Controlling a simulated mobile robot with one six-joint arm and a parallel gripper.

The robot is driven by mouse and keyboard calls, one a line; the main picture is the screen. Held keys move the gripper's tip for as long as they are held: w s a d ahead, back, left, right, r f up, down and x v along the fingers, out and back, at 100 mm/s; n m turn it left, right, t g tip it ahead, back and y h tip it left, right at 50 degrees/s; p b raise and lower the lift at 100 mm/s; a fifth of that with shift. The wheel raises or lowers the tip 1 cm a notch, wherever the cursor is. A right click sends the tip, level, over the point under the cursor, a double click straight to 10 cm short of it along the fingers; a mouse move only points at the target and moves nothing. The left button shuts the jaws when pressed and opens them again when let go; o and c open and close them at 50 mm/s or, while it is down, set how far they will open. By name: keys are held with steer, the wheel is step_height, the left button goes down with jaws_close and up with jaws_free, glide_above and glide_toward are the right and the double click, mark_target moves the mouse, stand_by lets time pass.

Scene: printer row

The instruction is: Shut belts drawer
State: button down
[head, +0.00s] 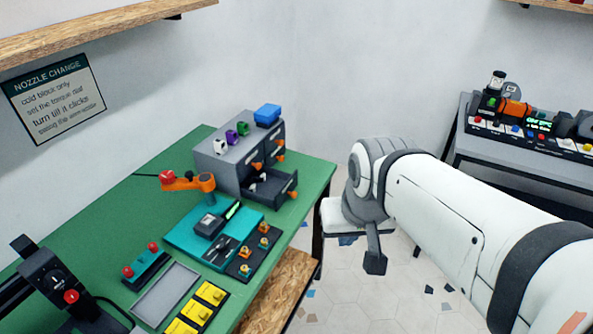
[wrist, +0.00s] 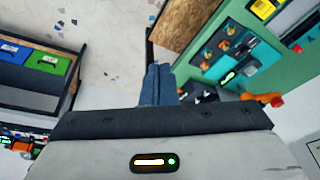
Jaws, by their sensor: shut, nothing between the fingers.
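A grey drawer cabinet (head: 222,172) stands at the back right of the green table. Its lower drawer (head: 276,192) is pulled out, with an orange handle at its front and dark contents inside. The other drawers look shut. No drawer label is readable, so I cannot tell which one is the belts drawer. My gripper (head: 375,264) is shut and empty, pointing down beyond the table's right edge, to the right of the open drawer and apart from it. In the wrist view its closed fingers (wrist: 157,84) show at the centre. The cabinet is mostly hidden there.
Small coloured blocks and a blue box (head: 267,115) sit on the cabinet. Another table (head: 467,145) stands at the back right. Floor is open between the tables.

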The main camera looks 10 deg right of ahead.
steer(key=w+f+m+y+b, duration=0.2)
steer(key=w+f+m+b, duration=0.15)
steer(key=w+m, duration=0.3)
steer(key=w+f+m+y+b, duration=0.2)
steer(key=w+f+m, duration=0.25)
steer(key=w, duration=0.35)
steer(key=w+d+f+m+t+y+b, duration=0.1)
steer(key=w+d+f+m+y+b, duration=0.1)
steer(key=w+d+f+m, duration=0.35)
steer(key=w+d+f+m+t+y+b, duration=0.1)
steer(key=w+d+f+m+b, duration=0.2)
steer(key=w+f+m, duration=0.6)
steer(key=shift+n, duration=0.45)
steer(key=w+a+f, duration=0.1)
steer(key=w+a, duration=0.1)
steer(key=w+a+f+p, duration=0.1)
steer(key=w+a, duration=0.2)
steer(key=w+a+f, duration=0.2)
steer(key=w+a, duration=0.1)
steer(key=shift+w+a+p, duration=0.3)
steer(key=shift+w+a, duration=0.05)
steer(key=shift+a, duration=0.3)
